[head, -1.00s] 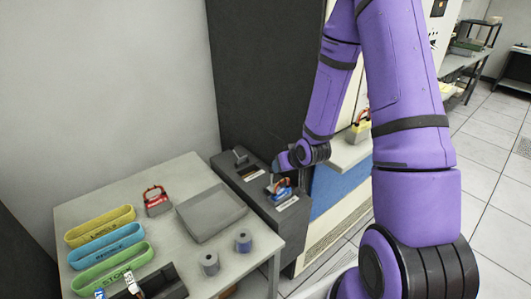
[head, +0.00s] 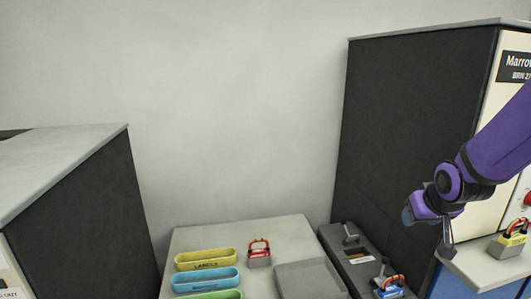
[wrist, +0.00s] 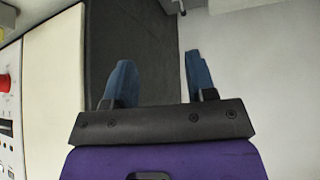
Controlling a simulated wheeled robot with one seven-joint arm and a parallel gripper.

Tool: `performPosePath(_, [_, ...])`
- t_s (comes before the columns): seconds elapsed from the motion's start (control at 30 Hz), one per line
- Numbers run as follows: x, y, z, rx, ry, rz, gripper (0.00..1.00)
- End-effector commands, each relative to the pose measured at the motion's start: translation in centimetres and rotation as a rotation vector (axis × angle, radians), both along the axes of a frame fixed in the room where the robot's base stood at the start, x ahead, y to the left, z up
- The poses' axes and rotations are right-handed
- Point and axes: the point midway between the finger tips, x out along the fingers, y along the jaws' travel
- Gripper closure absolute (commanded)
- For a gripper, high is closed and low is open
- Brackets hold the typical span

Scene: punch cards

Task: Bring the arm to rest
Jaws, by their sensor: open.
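My gripper (head: 408,214) is at the right of the head view, held in the air in front of the dark cabinet side, at the end of my purple arm. In the wrist view, the two blue fingers of my gripper (wrist: 158,66) stand apart with nothing between them. The head view shows the gripper nearly side-on, so the gap hardly shows there.
The table (head: 290,236) holds yellow (head: 205,259) and blue (head: 206,280) trays, a red padlock (head: 259,253) and a grey tray (head: 310,280). Beside it, a dark lever box (head: 345,256) bears a blue padlock (head: 390,288).

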Motion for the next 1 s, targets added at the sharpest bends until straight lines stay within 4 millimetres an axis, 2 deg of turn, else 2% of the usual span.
performPosePath(0.03, [-0.8,0.4,1.6,-0.006,-0.002,0.001,0.49])
performPosePath(0.1, [-2.0,0.9,3.3,-0.011,0.009,0.0,0.49])
performPosePath(0.27, [-5.2,2.0,6.8,-0.012,0.033,-0.003,0.49])
performPosePath(0.5, [-11.0,3.7,11.2,0.006,0.07,0.001,0.49])
performPosePath(0.8, [-18.6,5.5,14.8,0.05,0.115,0.027,0.49])
performPosePath(1.0, [-21.4,5.9,15.6,0.067,0.135,0.041,0.49])
